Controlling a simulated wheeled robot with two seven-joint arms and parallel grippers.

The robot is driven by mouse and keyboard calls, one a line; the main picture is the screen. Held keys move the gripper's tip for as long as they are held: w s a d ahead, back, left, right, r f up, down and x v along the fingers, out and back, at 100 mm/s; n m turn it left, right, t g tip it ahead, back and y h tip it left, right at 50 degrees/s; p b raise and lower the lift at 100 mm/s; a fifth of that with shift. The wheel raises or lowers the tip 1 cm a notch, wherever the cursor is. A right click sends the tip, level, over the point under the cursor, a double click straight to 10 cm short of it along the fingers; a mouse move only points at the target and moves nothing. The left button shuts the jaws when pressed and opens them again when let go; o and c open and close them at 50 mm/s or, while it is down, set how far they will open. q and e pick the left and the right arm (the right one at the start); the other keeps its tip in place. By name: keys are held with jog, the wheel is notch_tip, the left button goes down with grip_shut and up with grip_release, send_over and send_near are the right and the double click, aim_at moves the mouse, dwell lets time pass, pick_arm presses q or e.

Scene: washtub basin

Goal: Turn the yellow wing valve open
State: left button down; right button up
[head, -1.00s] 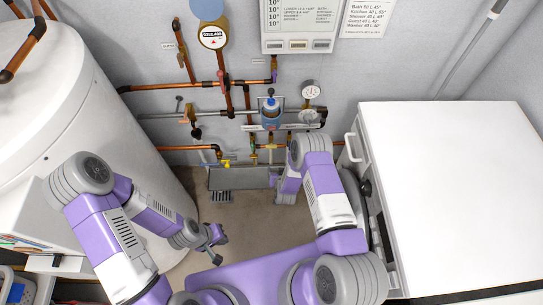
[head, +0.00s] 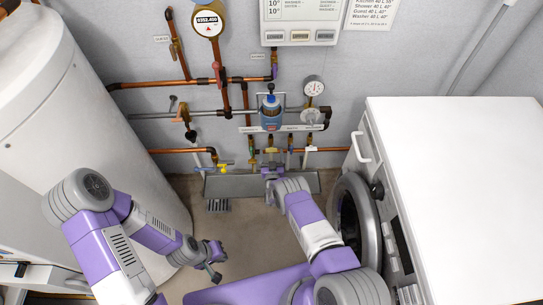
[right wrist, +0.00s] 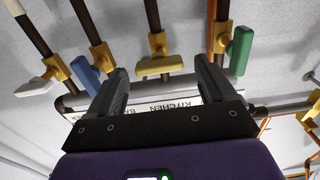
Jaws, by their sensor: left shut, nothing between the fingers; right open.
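The yellow wing valve (right wrist: 160,66) sits on an upright copper pipe, its handle lying crosswise to the pipe. It shows small in the head view (head: 271,150), in the row of valves under the wall pipes. My right gripper (right wrist: 161,72) is open, with its fingers pointing at the valve. In the right wrist view the yellow handle appears between the fingertips, beyond them; I cannot tell whether they touch. In the head view the right gripper (head: 271,172) is just below the valve row. My left gripper (head: 217,267) is shut and empty, low over the floor.
A green valve (right wrist: 239,50) and a blue valve (right wrist: 86,78) flank the yellow one, with a white valve (right wrist: 33,88) farther left. A label plate (right wrist: 180,105) is partly hidden by my gripper. A white washer (head: 455,180) stands right, a white tank (head: 90,120) left.

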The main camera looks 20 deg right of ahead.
jog(key=shift+w+d, duration=0.15)
jog(key=shift+w, duration=0.4)
pick_arm(q)
jog(key=shift+f, duration=0.25)
pick_arm(e)
jog(key=shift+c, duration=0.2)
jog(key=c, duration=1)
